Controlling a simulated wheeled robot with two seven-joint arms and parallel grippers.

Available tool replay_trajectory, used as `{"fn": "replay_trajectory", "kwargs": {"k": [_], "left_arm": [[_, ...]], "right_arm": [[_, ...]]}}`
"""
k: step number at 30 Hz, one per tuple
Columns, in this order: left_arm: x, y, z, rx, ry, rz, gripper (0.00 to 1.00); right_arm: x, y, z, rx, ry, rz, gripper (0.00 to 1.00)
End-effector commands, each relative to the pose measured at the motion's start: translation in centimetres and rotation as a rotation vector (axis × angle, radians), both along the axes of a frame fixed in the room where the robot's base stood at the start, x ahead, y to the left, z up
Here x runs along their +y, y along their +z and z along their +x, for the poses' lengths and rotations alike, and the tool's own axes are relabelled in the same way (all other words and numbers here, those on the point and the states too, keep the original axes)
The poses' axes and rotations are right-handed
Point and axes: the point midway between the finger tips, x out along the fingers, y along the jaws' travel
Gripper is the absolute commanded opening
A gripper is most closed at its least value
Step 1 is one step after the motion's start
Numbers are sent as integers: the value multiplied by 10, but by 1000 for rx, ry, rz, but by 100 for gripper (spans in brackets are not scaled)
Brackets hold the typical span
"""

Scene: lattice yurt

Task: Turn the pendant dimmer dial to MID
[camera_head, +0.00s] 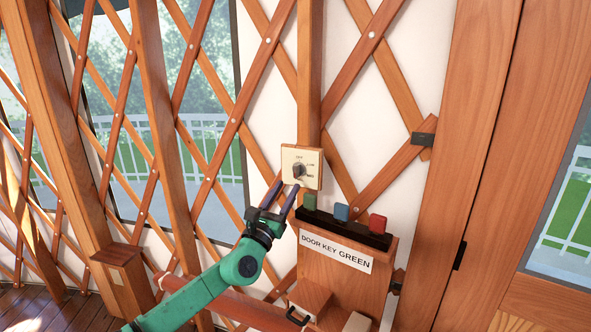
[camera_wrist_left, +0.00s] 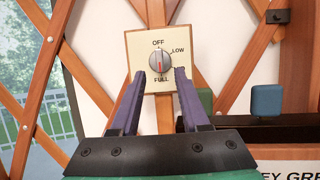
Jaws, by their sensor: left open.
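The pendant dimmer dial (camera_head: 299,170) is a round grey knob on a cream plate with a wooden edge, mounted on the lattice post. In the left wrist view the dial (camera_wrist_left: 159,62) has OFF above it, LOW at upper right and FULL below. A label at lower right is mostly hidden by a finger. A thin red mark shows on the knob's lower half, toward FULL. My left gripper (camera_head: 287,185) is open and empty, just below and in front of the plate. In the wrist view its fingertips (camera_wrist_left: 160,74) lie either side of the knob; contact cannot be told.
Below the plate a dark rack (camera_head: 347,228) holds green, blue and red blocks over a wooden box labelled DOOR KEY GREEN (camera_head: 336,250). Crossing lattice slats surround the plate. A door frame (camera_head: 470,150) stands at the right.

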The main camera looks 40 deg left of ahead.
Motion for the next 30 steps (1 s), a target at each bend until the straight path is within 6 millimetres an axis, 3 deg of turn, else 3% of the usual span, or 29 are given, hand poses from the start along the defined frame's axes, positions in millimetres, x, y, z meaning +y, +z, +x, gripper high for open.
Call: {"fn": "replay_trajectory", "kwargs": {"k": [3,9,18,19,22,23,30], "left_arm": [[6,14,21,-5,1,0,46],[12,20,44,-1,1,-1,46],[13,19,48,0,0,-2,46],[13,19,48,0,0,-2,42],[13,19,48,0,0,-3,3],[13,19,48,0,0,-3,0],[13,19,48,-1,-1,-7,0]], "right_arm": [[-3,12,12,-18,1,-4,50],[-6,16,17,-27,2,-8,50],[-7,16,13,-21,0,-9,50],[-7,16,13,-21,0,-9,50],[-7,16,13,-20,0,-9,50],[-7,16,13,-20,0,-9,50],[-7,16,12,-18,0,-9,50]]}}
